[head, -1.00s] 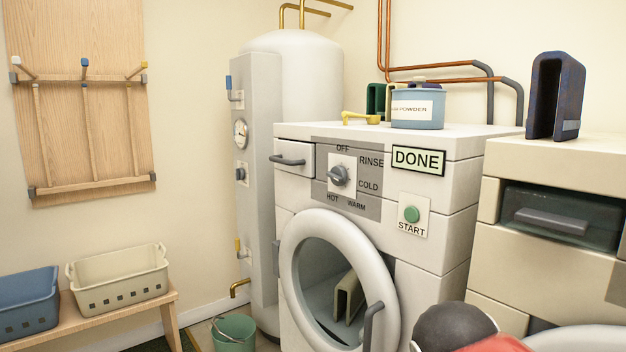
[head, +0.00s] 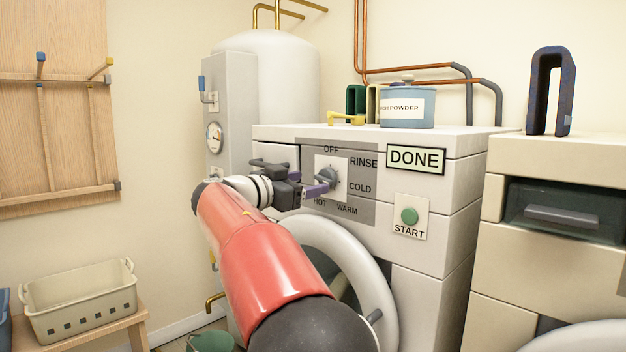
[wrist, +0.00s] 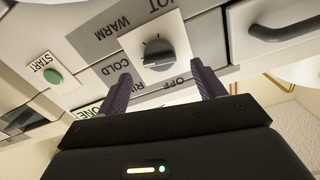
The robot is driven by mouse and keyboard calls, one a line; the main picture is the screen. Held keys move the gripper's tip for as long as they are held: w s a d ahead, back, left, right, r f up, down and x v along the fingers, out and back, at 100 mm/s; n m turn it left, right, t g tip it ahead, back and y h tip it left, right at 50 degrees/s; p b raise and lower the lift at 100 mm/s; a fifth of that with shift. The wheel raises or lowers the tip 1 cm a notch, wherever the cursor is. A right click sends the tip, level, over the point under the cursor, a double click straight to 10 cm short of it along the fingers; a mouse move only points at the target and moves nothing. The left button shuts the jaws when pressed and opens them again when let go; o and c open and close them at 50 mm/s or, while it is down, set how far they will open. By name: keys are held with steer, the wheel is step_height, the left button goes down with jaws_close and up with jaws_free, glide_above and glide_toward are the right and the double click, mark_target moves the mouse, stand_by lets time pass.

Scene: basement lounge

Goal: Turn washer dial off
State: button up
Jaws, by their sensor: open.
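The washer dial (head: 328,176) is a grey knob on a white plate, ringed by the words OFF, RINSE, COLD, WARM and HOT. I cannot tell clearly which word it points at. In the wrist view the dial (wrist: 158,54) appears upside down, just beyond and between my fingertips. My gripper (head: 318,184) is open and empty, close in front of the dial from the left. Its two purple fingers (wrist: 160,72) lie on either side of the knob in the wrist view. I cannot tell whether they touch it. The washer display (head: 416,159) reads DONE.
A green START button (head: 409,216) is right of the dial. A drawer handle (wrist: 284,27) is beside my gripper. The round door (head: 370,265) is below. A blue powder tub (head: 407,107) and yellow scoop (head: 346,118) stand on the washer top.

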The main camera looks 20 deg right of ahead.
mark_target(321, 180)
steer(key=p+x, duration=0.1)
steer(key=x, duration=0.4)
steer(key=c, duration=1)
